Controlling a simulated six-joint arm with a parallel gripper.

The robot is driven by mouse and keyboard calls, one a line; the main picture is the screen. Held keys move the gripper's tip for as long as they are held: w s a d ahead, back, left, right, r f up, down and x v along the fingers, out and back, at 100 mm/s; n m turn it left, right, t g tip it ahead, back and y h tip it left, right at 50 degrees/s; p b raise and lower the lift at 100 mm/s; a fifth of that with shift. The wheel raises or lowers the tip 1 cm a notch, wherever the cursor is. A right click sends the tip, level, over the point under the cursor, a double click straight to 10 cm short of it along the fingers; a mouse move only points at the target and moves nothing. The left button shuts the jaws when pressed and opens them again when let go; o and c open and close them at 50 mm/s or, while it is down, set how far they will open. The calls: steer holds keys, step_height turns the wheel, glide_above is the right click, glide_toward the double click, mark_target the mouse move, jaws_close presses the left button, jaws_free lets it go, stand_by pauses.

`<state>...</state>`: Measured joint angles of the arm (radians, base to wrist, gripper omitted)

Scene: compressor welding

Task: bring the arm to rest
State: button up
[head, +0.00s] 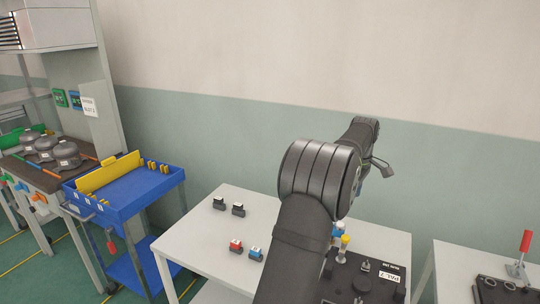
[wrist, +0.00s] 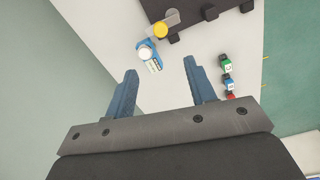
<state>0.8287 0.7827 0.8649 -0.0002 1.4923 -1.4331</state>
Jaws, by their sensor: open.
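My gripper (wrist: 160,90) shows in the wrist view with its two blue fingers apart and nothing between them. It is over the white table (head: 185,243), near the wall side. A blue and white part (wrist: 148,56) lies beyond the fingertips, next to a black fixture plate (wrist: 210,12) with a yellow knob (wrist: 160,29). In the head view my dark arm crosses the right half of the picture and hides the gripper and part of the table.
A blue cart (head: 135,193) is to the left, by a bench with grey compressor domes (head: 66,154). A red-handled clamp (head: 525,242) stands on another table at right.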

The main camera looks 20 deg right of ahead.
mark_target(346, 236)
step_height(346, 236, down, 16)
steer(key=shift+f, duration=0.25)
steer(key=shift+r, duration=0.1)
stand_by(0.4)
